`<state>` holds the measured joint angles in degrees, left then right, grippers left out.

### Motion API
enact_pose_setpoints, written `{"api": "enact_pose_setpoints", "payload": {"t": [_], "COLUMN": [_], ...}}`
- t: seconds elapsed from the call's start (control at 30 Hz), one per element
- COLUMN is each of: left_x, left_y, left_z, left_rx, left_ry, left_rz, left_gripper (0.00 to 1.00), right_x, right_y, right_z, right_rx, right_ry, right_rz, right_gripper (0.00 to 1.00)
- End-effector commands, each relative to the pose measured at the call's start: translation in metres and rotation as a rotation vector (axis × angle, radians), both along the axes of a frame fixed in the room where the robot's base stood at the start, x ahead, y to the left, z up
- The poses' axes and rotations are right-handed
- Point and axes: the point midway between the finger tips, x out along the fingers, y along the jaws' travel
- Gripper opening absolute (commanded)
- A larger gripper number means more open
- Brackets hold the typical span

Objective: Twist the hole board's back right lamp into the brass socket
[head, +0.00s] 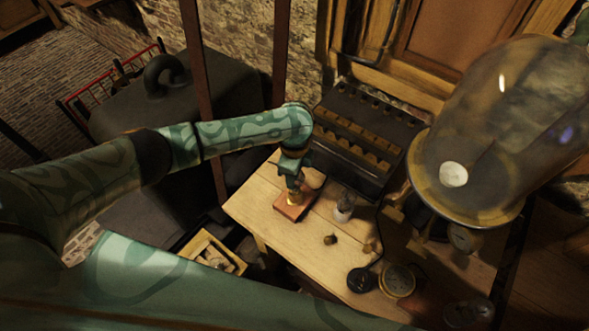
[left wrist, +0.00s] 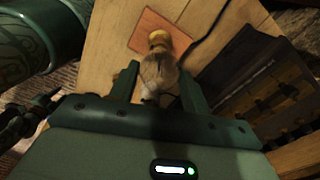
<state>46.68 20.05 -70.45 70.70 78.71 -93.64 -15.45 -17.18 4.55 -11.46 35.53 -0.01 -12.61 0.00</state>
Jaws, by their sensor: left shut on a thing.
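My left gripper (head: 291,184) points down over a small reddish-brown board (head: 288,212) near the table's left end. In the left wrist view, the gripper (left wrist: 158,88) is shut on a glass lamp (left wrist: 160,70), with a finger on each side. The brass socket (left wrist: 158,37) sits on the reddish-brown board (left wrist: 178,27), right at the lamp's far end. The lamp lines up with the socket, but I cannot tell how deep it sits. A bit of brass also shows under the fingers in the head view (head: 294,199). My right gripper is not in view.
A glass piece (head: 344,205) stands right of the board on the wooden table (head: 262,203). A dark slotted rack (head: 366,122) is behind. Small brass bits, a black round piece (head: 361,280), a dial (head: 398,280) and a large glass dome (head: 500,120) are to the right.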

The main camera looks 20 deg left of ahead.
Motion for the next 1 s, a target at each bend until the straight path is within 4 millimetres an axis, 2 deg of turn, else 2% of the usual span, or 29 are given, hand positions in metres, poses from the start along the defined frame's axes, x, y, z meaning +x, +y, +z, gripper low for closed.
{"api": "enact_pose_setpoints", "payload": {"t": [0.1,0.37,0.63,0.73,0.9,0.93,1.0], "left_x": [0.0000,0.0001,0.0009,0.0010,0.0011,0.0011,0.0011], "left_y": [-0.0002,-0.0004,-0.0010,-0.0009,-0.0009,-0.0008,-0.0008], "left_z": [-0.0002,-0.0001,0.0001,-0.0003,-0.0003,-0.0003,-0.0003], "left_rx": [0.000,0.000,-0.001,-0.001,-0.001,-0.001,-0.001], "left_ry": [0.000,0.000,-0.001,-0.001,-0.001,-0.001,-0.001], "left_rz": [-0.073,-0.094,-0.487,-0.553,-0.559,-0.558,-0.557], "left_gripper": [0.20,0.20,0.20,0.20,0.20,0.53,0.72], "right_x": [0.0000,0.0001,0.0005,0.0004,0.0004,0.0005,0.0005], "right_y": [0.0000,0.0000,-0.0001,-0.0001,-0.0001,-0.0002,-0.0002], "right_z": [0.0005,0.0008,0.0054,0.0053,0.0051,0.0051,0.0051], "right_rx": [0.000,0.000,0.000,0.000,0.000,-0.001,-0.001], "right_ry": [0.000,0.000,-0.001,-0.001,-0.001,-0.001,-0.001], "right_rz": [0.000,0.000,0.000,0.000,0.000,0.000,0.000], "right_gripper": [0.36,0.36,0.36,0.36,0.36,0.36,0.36]}}
